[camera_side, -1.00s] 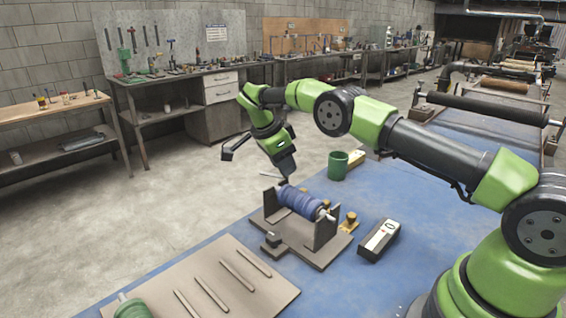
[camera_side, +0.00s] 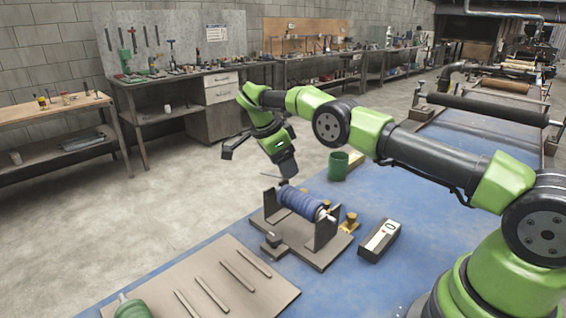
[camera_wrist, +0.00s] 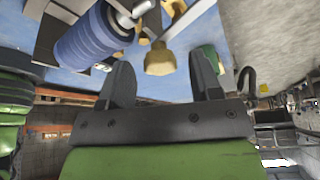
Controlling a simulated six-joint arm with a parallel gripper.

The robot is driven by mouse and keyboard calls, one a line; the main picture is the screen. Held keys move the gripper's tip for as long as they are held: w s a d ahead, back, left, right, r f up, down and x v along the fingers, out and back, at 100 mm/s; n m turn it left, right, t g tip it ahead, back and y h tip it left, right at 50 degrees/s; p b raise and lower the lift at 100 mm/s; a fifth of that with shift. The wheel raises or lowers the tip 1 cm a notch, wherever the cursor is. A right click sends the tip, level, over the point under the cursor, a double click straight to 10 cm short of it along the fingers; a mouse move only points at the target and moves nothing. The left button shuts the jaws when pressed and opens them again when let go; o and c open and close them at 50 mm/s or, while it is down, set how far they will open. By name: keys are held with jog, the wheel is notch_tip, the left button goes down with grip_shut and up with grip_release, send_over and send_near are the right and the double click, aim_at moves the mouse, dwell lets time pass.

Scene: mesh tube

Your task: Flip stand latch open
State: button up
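The stand (camera_side: 325,233) holds a blue mesh tube (camera_side: 302,203) on a rod between two upright plates. The tube also shows at the upper left of the wrist view (camera_wrist: 88,42). A brass knob (camera_side: 349,220) sits at the right of the stand, and a brass piece (camera_wrist: 160,58) shows beyond my fingers in the wrist view. I cannot tell for sure which part is the latch. My gripper (camera_wrist: 162,82) is open, its two dark fingers apart with nothing held. In the side view my gripper (camera_side: 288,176) is just above the tube's far left end.
A green cup (camera_side: 338,167) stands behind the stand. A black and white box (camera_side: 380,240) lies to its right. A board (camera_side: 215,285) with several thin rods lies in front at the left. The blue table (camera_side: 405,215) is clear around the box.

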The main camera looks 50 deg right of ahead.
jog(key=shift+n, duration=0.3)
jog(key=n, duration=0.1)
jog(key=n+t, duration=0.1)
jog(key=n, duration=0.1)
jog(key=n+t, duration=0.1)
jog(key=n, duration=0.1)
jog(key=shift+s, duration=0.25)
jog(key=n+t, duration=0.1)
jog(key=n, duration=0.3)
jog(key=shift+s+t, duration=0.15)
jog(key=shift+t, duration=0.25)
jog(key=n+t, duration=0.1)
jog(key=n, duration=0.2)
jog(key=shift+s+d+y, duration=0.1)
jog(key=shift+y, duration=0.3)
notch_tip(320, 180, up, 9)
jog(key=s+a+n, duration=0.1)
jog(key=s+a, duration=0.2)
jog(key=s+a+r+n+t+y, duration=0.1)
jog(key=s+r, duration=0.4)
jog(key=s, duration=0.5)
jog(key=s+a+r+n+t+y, duration=0.2)
jog(key=s+a+r, duration=0.3)
jog(key=s, duration=0.5)
jog(key=shift+s+r+n+y, duration=0.2)
jog(key=shift+r+n+y, duration=0.25)
jog(key=shift+r, duration=0.2)
